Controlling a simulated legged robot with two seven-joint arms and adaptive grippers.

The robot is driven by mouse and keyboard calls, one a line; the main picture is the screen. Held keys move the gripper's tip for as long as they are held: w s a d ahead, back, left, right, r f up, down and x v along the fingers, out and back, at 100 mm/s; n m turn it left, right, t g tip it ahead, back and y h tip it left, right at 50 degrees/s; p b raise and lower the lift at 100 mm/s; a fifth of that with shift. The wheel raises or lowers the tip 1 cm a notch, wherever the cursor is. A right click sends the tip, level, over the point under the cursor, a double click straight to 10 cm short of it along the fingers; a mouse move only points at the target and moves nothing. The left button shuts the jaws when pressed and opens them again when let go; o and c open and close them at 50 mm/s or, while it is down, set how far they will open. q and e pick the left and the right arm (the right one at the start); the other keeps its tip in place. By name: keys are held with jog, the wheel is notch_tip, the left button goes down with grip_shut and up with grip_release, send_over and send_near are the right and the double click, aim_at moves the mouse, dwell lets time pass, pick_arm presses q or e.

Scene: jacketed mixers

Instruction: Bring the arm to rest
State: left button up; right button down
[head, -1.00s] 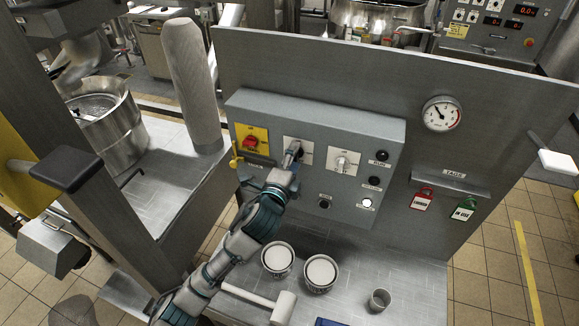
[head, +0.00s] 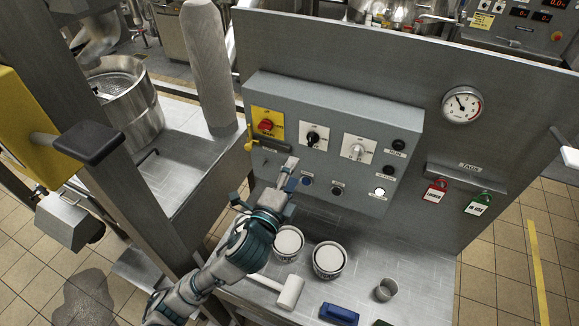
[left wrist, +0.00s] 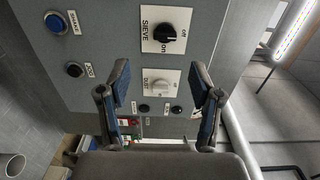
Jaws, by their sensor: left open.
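My left gripper (head: 265,185) is open and empty in front of the lower left part of the grey control box (head: 275,92). It is below the black SIEVE knob (head: 313,139) and apart from it. In the left wrist view the two open fingers (left wrist: 160,88) frame the white knob (left wrist: 160,82), with the black knob (left wrist: 168,33) above. The blue button (head: 307,181) shows just right of the gripper, and also in the left wrist view (left wrist: 56,23). A red switch on a yellow plate (head: 265,126) sits at the box's left. My right gripper is out of view.
Below the box, the steel table (head: 430,285) holds two white-filled cups (head: 329,260), a mallet (head: 290,292), a blue-handled item (head: 338,313) and a small metal cup (head: 386,290). A post (head: 120,200) and grey column (head: 205,65) stand left. Red and green tags (head: 436,190) hang right.

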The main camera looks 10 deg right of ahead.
pick_arm(q)
jog(key=s+a+f+n+g+y, duration=0.25)
jog(key=a+f+n, duration=0.45)
jog(key=f, duration=0.4)
jog(key=s+a+f+n+g+y, duration=0.15)
jog(key=a+f+n+y, duration=0.25)
jog(key=a+f+n, duration=0.55)
jog(key=s+a+f+n+g+y, duration=0.2)
jog(key=s+a+f+n+g, duration=0.15)
jog(key=s+a+f, duration=0.5)
jog(key=s+a+f+n+g+y, duration=0.1)
jog(key=s+a+f+n+g, duration=0.4)
jog(key=s+f, duration=0.7)
notch_tip(320, 180, down, 30)
jog(key=s+a+m+b, duration=0.1)
jog(key=s+m+b, duration=0.1)
jog(key=m+b, duration=0.15)
jog(key=s+a+f+g+b, duration=0.1)
jog(key=s+a+f+b, duration=0.2)
jog(key=s+f, duration=1.4)
notch_tip(320, 180, down, 2)
jog(key=shift+f+n+b, duration=0.1)
jog(key=shift+n+b, duration=0.2)
jog(key=shift+n, duration=0.05)
